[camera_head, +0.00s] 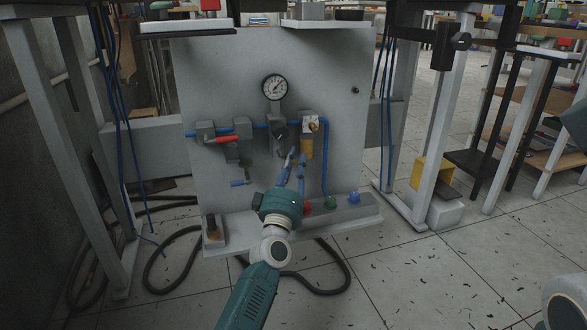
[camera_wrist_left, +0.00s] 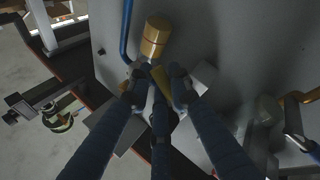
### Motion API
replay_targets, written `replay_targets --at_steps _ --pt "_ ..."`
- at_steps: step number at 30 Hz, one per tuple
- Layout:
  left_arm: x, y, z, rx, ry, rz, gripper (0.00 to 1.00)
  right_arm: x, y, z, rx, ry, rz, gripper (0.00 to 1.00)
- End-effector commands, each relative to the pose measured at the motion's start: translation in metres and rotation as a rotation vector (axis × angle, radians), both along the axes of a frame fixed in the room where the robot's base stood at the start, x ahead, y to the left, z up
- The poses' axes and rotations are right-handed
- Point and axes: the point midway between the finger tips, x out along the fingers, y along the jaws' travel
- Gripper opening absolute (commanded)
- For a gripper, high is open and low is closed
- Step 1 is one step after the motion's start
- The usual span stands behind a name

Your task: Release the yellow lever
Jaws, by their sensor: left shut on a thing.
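My left gripper (camera_head: 292,158) reaches up to the grey panel and is shut on the yellow lever. In the left wrist view the three dark blue fingers (camera_wrist_left: 158,80) close around a small yellow piece, the lever (camera_wrist_left: 161,76), which they partly cover. Just above it in that view is a brass-coloured cylinder (camera_wrist_left: 156,36), which shows in the head view (camera_head: 307,149) to the right of the fingertips. The lever itself is hard to make out in the head view. My right gripper is not in view.
The upright panel (camera_head: 215,75) carries a round gauge (camera_head: 275,87), blue tubing (camera_head: 326,160) and a red valve handle (camera_head: 226,139). Red, green and blue buttons sit on a ledge below. Black hoses (camera_head: 172,252) lie on the floor; table legs flank both sides.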

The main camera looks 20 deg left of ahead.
Motion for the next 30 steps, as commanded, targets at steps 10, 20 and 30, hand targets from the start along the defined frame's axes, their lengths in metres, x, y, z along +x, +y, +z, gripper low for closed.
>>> replay_targets --at_steps 10,20,30 --pt "0.000 -0.001 0.000 -0.027 -0.014 -0.002 0.21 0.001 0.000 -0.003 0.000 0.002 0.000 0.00" --pt "0.000 -0.001 0.000 -0.025 -0.014 -0.002 0.37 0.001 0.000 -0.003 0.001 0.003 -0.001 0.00" --pt "-0.001 0.001 0.002 0.027 0.022 0.001 0.37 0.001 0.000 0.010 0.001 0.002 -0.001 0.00"
